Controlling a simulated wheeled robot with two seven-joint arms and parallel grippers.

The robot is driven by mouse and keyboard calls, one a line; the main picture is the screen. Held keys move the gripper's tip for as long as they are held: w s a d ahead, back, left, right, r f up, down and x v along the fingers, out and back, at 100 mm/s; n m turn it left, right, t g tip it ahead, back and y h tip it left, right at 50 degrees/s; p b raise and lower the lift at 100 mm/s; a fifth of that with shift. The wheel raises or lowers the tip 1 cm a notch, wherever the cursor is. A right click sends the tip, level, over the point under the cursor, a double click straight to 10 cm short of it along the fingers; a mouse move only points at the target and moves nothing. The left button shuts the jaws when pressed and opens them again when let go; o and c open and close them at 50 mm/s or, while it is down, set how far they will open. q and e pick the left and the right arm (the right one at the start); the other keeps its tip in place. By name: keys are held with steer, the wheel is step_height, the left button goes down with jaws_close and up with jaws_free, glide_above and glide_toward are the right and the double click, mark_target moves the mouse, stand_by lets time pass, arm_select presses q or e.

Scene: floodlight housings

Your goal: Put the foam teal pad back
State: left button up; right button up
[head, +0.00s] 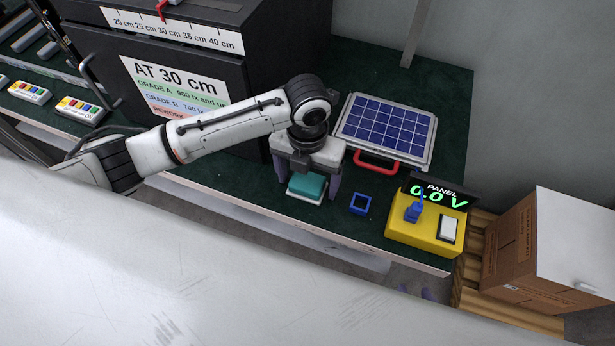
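The teal pad (307,186) lies on a white base (304,198) near the front edge of the green bench. My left gripper (309,187) points down over the pad, its fingers apart on either side of it. It looks open; I cannot tell whether either finger touches the pad. The gripper body hides the back of the pad. Only small purple fingertips of my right gripper (417,291) show, apart, below the bench's front edge on the right.
A blue square frame (360,204) lies right of the pad. A solar panel with a red handle (377,161) lies behind. A yellow meter box (426,232) reads 0.0 V. A dark cabinet (200,60) stands left, a cardboard box (512,250) right. Bench around the blue frame is clear.

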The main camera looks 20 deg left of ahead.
mark_target(308, 180)
arm_select(q)
step_height(308, 180, up, 12)
steer(key=shift+r, duration=0.15)
stand_by(0.6)
